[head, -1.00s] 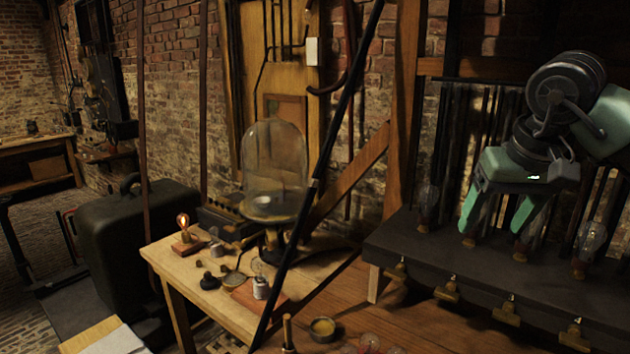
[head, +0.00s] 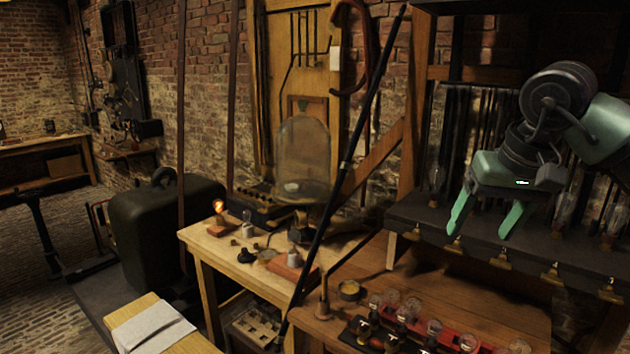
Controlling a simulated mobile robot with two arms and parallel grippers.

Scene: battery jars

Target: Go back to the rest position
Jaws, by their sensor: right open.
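My right gripper (head: 483,232) is in the head view at the right, pointing down. Its two green fingers are spread apart with nothing between them. It hangs in front of the dark shelf (head: 410,210) that carries glass bulbs and has brass clips along its front edge. The fingertips overlap the shelf's front edge in the picture; I cannot tell whether they touch it. My left gripper is not in view.
A wooden table (head: 212,262) holds a glass dome (head: 303,160) and a glowing bulb (head: 219,207). Below the shelf, a workbench (head: 440,285) bears a red rack with several glass bulbs (head: 433,327). A dark slanted pole (head: 343,165) stands in front. Brick floor (head: 35,300) is open at left.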

